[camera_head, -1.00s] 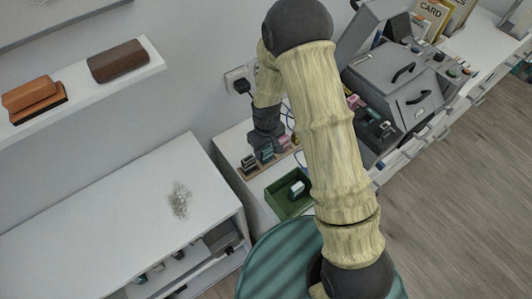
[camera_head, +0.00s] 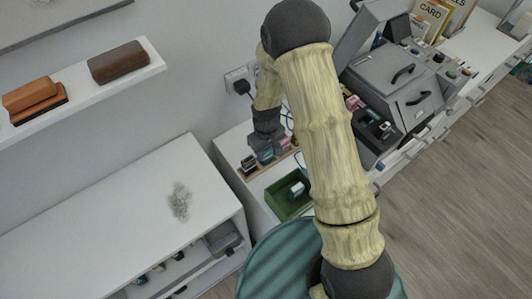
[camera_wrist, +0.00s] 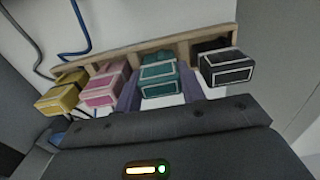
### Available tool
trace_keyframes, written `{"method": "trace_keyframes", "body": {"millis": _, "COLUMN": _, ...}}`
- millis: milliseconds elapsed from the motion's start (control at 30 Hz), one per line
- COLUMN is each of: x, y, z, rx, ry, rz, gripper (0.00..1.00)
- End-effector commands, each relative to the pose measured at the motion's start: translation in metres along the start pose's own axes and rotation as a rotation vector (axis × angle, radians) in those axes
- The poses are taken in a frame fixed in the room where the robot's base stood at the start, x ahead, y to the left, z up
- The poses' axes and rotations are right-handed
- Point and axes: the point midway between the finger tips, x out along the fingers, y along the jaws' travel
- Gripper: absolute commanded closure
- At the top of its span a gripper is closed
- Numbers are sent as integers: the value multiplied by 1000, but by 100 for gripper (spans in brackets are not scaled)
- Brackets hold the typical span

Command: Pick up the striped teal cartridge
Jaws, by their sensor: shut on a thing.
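The striped teal cartridge (camera_wrist: 160,78) sits in a wooden rack (camera_wrist: 150,46) in the wrist view, between a pink cartridge (camera_wrist: 103,90) on its left and a black one (camera_wrist: 227,68) on its right. My gripper (camera_wrist: 160,92) has one finger on each side of the teal cartridge and is shut on it. In the head view my gripper (camera_head: 265,148) is over the rack on the white desk, and the fingers and teal cartridge are hard to make out there.
A yellow cartridge (camera_wrist: 62,97) is at the rack's left end. Blue cables hang behind the rack. A green tray (camera_head: 284,205) holding a small cartridge stands in front of the rack. A grey machine (camera_head: 395,85) stands to the right. A white shelf unit (camera_head: 110,215) is at left.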

Motion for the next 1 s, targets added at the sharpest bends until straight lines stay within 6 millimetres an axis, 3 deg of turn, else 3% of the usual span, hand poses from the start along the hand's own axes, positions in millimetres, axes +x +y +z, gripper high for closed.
{"method": "trace_keyframes", "body": {"millis": 267, "x": -18, "y": 0, "z": -1, "rx": 0, "ry": 4, "rz": 1, "gripper": 83}}
{"method": "trace_keyframes", "body": {"millis": 700, "x": -93, "y": 0, "z": -1, "rx": 0, "ry": 3, "rz": 0, "gripper": 83}}
{"method": "trace_keyframes", "body": {"millis": 1000, "x": -100, "y": 0, "z": 0, "rx": 0, "ry": -1, "rz": -1, "gripper": 83}}
